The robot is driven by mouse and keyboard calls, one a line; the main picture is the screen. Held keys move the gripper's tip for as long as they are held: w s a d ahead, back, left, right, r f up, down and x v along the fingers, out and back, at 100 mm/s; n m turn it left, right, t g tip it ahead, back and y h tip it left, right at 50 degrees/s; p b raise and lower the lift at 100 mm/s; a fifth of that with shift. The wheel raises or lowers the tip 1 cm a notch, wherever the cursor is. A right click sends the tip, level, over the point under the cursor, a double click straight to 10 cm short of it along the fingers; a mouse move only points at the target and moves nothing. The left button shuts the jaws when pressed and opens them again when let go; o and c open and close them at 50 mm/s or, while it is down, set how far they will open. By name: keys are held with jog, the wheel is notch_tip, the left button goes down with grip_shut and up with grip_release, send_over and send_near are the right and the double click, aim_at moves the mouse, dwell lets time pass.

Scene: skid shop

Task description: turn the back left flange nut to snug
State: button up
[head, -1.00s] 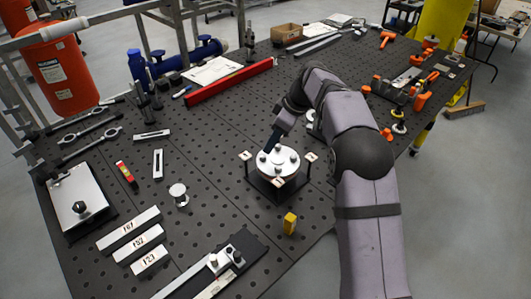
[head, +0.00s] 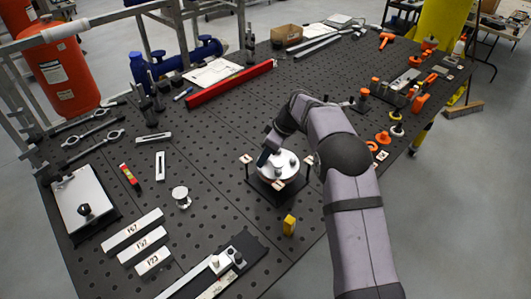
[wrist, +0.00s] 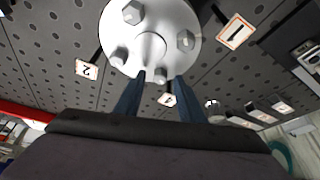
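The round silver flange (head: 266,172) sits on a dark stand in the middle of the table, with small number tags on posts around it. In the wrist view the flange (wrist: 172,17) carries several hex nuts around a raised centre. My gripper (head: 264,160) reaches down over its left side in the head view and hides part of it. In the wrist view my gripper's blue fingers (wrist: 161,78) are apart, one on each side of the nearest nut (wrist: 160,75). I cannot tell whether they touch it. Other nuts (wrist: 185,40) (wrist: 132,12) stand farther off.
A small silver spool (head: 181,197) and labelled bars (head: 132,231) lie to the left. A red beam (head: 230,84) lies behind. Orange-handled tools are at the right.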

jog(key=shift+f, duration=0.2)
grip_shut()
jog(key=shift+f+b, duration=0.1)
jog(key=shift+b, duration=0.2)
jog(key=shift+a+m+b, duration=0.1)
jog(key=shift+m+b, duration=0.3)
jog(key=shift+m, duration=0.1)
jog(key=shift+m+t+h+b, duration=0.3)
jog(key=shift+m+t+b, duration=0.25)
jog(key=shift+m, duration=0.55)
grip_release()
jog(key=shift+s, duration=0.1)
